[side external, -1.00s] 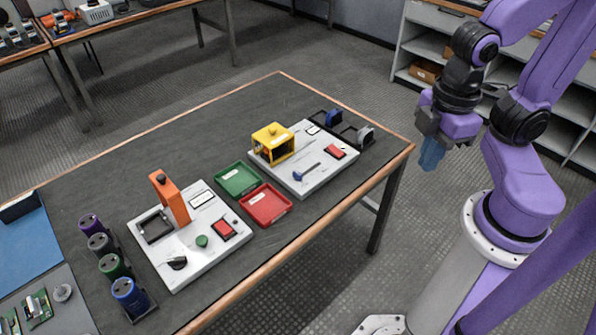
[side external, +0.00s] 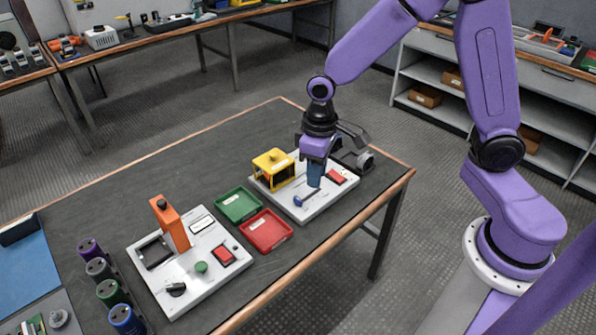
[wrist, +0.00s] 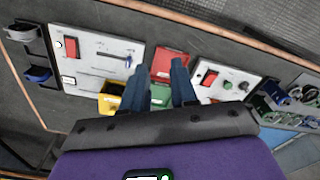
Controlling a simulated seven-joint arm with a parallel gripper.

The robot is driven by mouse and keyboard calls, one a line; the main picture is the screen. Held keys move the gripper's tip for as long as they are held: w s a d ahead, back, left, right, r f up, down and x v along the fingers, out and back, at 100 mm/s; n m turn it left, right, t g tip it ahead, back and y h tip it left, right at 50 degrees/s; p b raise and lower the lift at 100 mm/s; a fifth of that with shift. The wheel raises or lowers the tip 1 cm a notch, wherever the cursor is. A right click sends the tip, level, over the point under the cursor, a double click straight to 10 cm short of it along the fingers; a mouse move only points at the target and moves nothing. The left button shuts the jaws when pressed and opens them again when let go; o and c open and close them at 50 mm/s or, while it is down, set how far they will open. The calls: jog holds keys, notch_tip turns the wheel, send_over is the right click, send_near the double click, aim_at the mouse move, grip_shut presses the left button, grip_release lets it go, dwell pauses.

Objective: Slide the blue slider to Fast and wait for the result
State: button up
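The blue slider (side external: 298,201) sits at the front-left end of its slot (side external: 309,193) on the right-hand white panel (side external: 330,201). It also shows in the wrist view (wrist: 128,62), at the right end of its slot. My gripper (side external: 314,184) points down over this panel, near the slot's far end in the side view. In the wrist view my gripper's blue fingers (wrist: 160,85) stand apart with nothing between them. I cannot tell whether the fingertips touch the panel. No Fast label is readable.
A yellow housing (side external: 272,166) and a red block (side external: 336,176) stand on the same panel, close to my gripper. Green (side external: 238,190) and red (side external: 266,248) trays lie to the left. A second panel (side external: 172,302) carries an orange post (side external: 170,222).

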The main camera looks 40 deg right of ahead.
jog(key=w+d+f+m, duration=0.2)
jog(key=w+f, duration=0.3)
jog(key=w, duration=0.1)
jog(key=m, duration=0.3)
send_over(298, 198)
notch_tip(298, 198, down, 7)
jog(key=shift+s+a+f, duration=0.1)
jog(key=shift+f, duration=4.15)
grip_shut()
